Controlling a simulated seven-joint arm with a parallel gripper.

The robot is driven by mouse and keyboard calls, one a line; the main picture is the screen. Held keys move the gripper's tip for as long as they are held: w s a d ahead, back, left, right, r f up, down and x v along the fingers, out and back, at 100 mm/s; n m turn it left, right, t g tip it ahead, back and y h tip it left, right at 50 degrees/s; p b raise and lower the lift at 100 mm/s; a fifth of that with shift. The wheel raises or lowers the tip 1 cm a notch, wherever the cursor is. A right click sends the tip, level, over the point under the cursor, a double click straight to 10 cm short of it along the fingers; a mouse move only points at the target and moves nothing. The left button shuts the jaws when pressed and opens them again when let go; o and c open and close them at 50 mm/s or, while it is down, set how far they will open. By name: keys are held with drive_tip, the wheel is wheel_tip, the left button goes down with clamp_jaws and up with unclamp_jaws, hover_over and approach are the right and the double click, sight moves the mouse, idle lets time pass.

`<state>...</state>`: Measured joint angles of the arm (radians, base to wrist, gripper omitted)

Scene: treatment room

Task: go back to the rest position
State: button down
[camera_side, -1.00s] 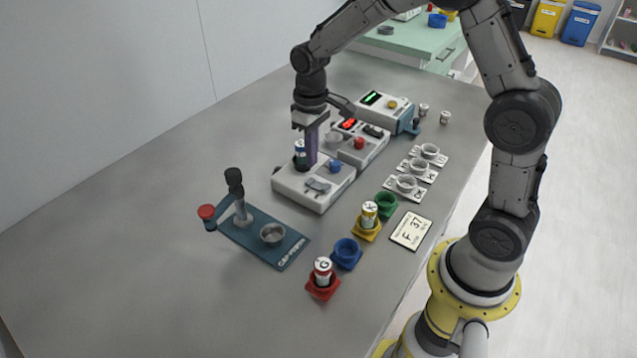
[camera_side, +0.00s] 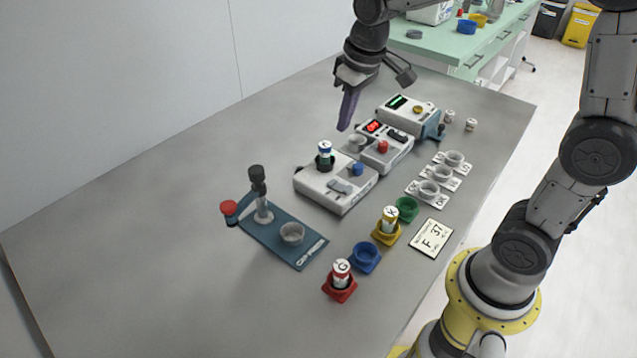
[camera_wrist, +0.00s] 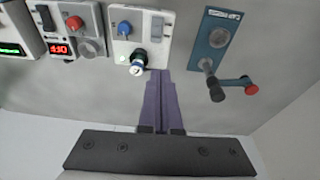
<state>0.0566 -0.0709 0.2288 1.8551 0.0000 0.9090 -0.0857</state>
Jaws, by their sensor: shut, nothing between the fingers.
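My gripper (camera_side: 347,112) is shut and empty, its purple fingers together in the air above the back of the table. In the wrist view the closed fingers (camera_wrist: 160,80) point toward a white machine (camera_wrist: 140,40). That machine (camera_side: 335,187) has a blue knob and a grey switch. A white vial with a blue band (camera_side: 324,151) stands upright in its dark holder, apart from my fingers; it also shows in the wrist view (camera_wrist: 138,62).
A cap press (camera_side: 290,243) stands left of the machines. A machine with a red display (camera_side: 386,147) and one with a green display (camera_side: 408,114) stand behind. Coloured holders (camera_side: 365,257), two with vials, and a card (camera_side: 431,238) line the front. The left table is clear.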

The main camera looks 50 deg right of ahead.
drive_tip(key=s+a+r+t, duration=0.25)
drive_tip(key=s+r, duration=0.35)
drive_tip(key=s, duration=0.6)
drive_tip(key=s+f, duration=0.3)
drive_tip(key=s, duration=0.5)
drive_tip(key=shift+s+d+f, duration=0.15)
drive_tip(key=shift+d+f, duration=0.05)
drive_tip(key=shift+f, duration=0.15)
